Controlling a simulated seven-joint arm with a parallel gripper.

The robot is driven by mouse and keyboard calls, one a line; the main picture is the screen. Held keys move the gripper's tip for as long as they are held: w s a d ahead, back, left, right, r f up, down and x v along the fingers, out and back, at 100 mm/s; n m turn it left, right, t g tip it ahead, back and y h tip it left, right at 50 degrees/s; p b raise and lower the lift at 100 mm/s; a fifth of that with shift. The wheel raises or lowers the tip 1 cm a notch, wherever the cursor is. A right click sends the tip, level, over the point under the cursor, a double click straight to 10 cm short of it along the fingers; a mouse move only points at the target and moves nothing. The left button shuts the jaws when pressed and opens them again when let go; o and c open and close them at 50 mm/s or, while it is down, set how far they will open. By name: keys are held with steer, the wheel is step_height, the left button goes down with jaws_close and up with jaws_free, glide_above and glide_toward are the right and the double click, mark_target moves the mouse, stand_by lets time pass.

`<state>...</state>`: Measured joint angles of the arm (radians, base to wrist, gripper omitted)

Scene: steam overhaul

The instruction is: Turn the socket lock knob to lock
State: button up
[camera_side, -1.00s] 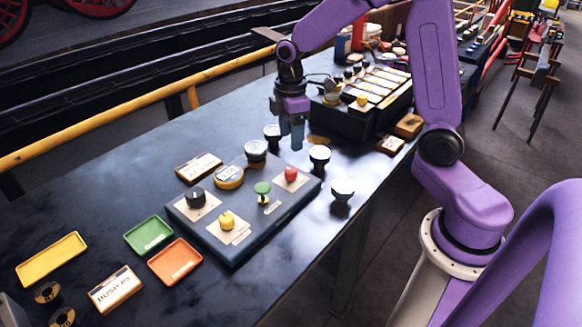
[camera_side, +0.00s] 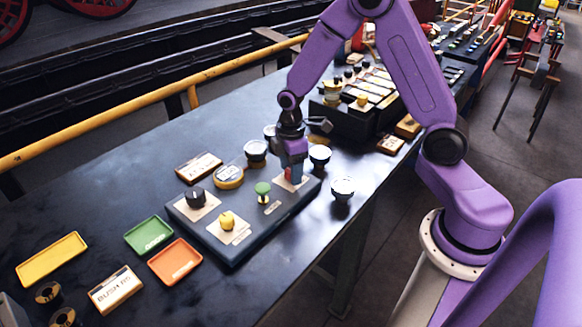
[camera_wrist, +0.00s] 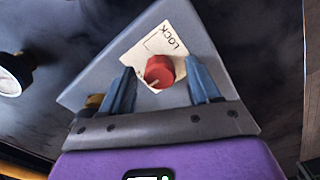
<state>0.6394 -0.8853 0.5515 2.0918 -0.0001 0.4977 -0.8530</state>
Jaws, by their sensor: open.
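The socket lock knob (camera_wrist: 159,70) is a red round knob on a cream plate marked LOCK (camera_wrist: 160,44) in the wrist view. It sits at one corner of the grey control panel (camera_wrist: 185,22). My gripper (camera_wrist: 160,78) is open, with one blue finger on each side of the knob; I cannot tell if they touch it. In the side view my gripper (camera_side: 292,175) is low over the panel's right end (camera_side: 232,255) and mostly hides the red knob. A pale mark on the knob points toward the lower left in the wrist view.
The panel also carries a black knob (camera_side: 195,195), a yellow knob (camera_side: 227,220) and a green knob (camera_side: 263,188). Gauges (camera_side: 320,156) stand close to my gripper. Coloured trays (camera_side: 175,260) lie at the left. A dark rack (camera_side: 350,118) stands behind.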

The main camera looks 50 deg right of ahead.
steer(key=c, duration=1)
steer(key=shift+c, duration=0.2)
steer(key=shift+m, duration=0.4)
steer(key=m, duration=0.3)
steer(key=shift+m, duration=0.4)
steer(key=m, duration=0.4)
steer(key=shift+m, duration=0.3)
steer(key=m, duration=0.8)
steer(key=shift+m, duration=0.3)
steer(key=o, duration=1)
